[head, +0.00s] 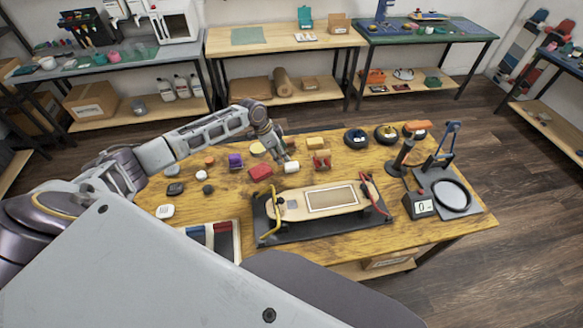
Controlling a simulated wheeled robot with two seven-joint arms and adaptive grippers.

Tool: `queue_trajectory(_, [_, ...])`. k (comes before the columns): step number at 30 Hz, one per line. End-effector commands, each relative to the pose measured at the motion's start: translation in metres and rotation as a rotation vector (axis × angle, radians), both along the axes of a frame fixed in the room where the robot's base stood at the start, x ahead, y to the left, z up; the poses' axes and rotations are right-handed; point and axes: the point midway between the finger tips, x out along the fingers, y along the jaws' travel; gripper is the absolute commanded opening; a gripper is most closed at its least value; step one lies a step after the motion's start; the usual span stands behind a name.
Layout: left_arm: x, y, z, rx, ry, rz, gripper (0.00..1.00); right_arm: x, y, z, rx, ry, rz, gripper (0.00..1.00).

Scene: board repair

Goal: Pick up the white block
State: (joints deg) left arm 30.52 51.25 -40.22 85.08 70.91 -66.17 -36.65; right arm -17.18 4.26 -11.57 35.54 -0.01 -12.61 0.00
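A small white block (291,167) lies on the wooden table (400,240), just right of a red block (261,172) and behind the skateboard (320,203). My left arm reaches in from the left. Its gripper (281,156) points down just above and behind the white block, with its tips very close to it. I cannot tell whether they touch it, and the finger gap is too small to read. My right gripper is out of view.
A yellow block (257,148), a purple block (236,160) and a red piece (320,160) lie near the gripper. The skateboard sits on a dark stand in front. Black wheels (357,138) and a soldering stand (405,150) are to the right.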

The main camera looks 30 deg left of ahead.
Motion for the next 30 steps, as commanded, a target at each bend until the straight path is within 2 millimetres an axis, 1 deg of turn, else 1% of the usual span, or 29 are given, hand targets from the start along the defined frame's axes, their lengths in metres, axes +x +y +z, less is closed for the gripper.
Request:
queue_trajectory(3, [0.004,-0.006,-0.015,-0.001,0.001,0.001,0.61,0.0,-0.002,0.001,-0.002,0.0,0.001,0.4])
queue_trajectory(9, [0.008,-0.011,-0.031,-0.001,0.001,0.0,0.61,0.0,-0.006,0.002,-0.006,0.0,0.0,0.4])
queue_trajectory(13, [0.009,-0.012,-0.035,0.001,0.001,0.0,0.61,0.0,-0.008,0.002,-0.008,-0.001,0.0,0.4])
queue_trajectory(24, [0.009,-0.012,-0.036,0.001,0.001,0.0,0.61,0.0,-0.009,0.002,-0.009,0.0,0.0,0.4])
queue_trajectory(30, [0.012,-0.017,-0.045,-0.001,0.001,0.001,0.61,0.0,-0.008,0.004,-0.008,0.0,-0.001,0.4])
